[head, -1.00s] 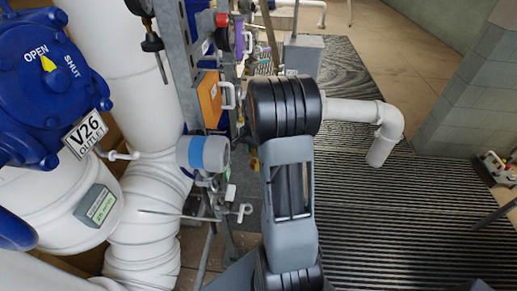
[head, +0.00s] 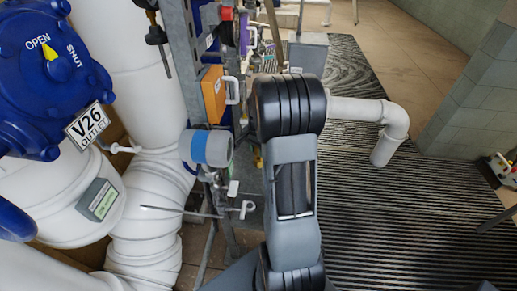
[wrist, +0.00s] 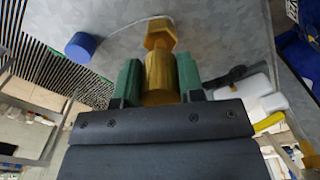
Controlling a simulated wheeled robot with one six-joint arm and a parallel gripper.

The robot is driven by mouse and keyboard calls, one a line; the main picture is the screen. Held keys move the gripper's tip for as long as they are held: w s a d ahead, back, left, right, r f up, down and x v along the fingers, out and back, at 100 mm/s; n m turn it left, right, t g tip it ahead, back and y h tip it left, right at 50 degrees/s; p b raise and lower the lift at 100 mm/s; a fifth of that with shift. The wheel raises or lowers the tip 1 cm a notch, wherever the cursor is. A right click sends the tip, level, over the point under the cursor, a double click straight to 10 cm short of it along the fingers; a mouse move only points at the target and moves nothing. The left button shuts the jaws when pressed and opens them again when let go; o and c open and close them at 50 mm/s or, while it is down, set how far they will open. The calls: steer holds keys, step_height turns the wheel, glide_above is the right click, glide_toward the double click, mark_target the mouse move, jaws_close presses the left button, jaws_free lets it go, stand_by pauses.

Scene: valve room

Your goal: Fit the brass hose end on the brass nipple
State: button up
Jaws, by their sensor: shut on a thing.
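In the wrist view my gripper (wrist: 158,84) has its two green fingertips shut on the brass hose end (wrist: 159,80), a smooth brass cylinder. A hexagonal brass piece (wrist: 160,34) shows just beyond the cylinder, in line with it, against a grey mottled surface. I cannot tell whether this hexagon is the nipple or part of the hose end, or whether the two parts touch. In the head view my arm hides the gripper and both brass parts.
A blue round piece (wrist: 80,45) is left of the gripper in the wrist view. In the head view, a blue V26 valve (head: 50,75) and white pipes stand left. A blue-banded grey cylinder (head: 206,148) is close left of my arm. A white elbow pipe (head: 385,120) is right, above open grating.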

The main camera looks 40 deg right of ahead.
steer(key=shift+f+b, duration=0.45)
steer(key=shift+f, duration=0.15)
stand_by(1.3)
steer(key=shift+f, duration=0.3)
steer(key=shift+f+b, duration=0.45)
steer(key=shift+b, duration=0.1)
stand_by(0.4)
stand_by(0.4)
steer(key=o, duration=0.9)
steer(key=shift+c, duration=0.2)
steer(key=shift+r, duration=0.1)
